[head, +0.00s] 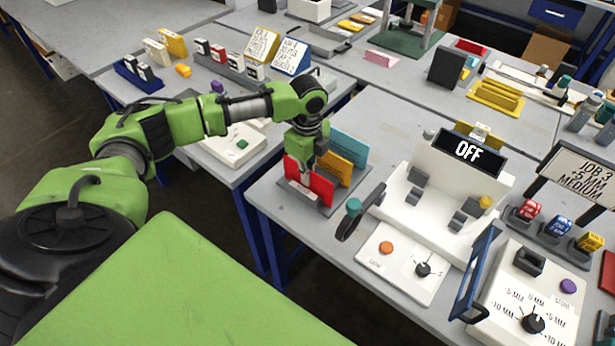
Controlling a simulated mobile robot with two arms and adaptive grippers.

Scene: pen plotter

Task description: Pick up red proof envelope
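The red proof envelope (318,184) stands upright at the near left of a grey rack on the table. A yellow-orange envelope (338,166) and a teal envelope (350,147) stand behind it in the same rack. My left gripper (306,176) points down at the red envelope's top and overlaps its left part in the head view. The fingers are small and partly lost against the envelope, so I cannot tell whether they are open, shut, or touching it. My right gripper is not in view.
A white device with an "OFF" display (467,151) stands right of the rack, with a dark lever with a teal knob (353,206) close by. A control panel (400,262) lies in front.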

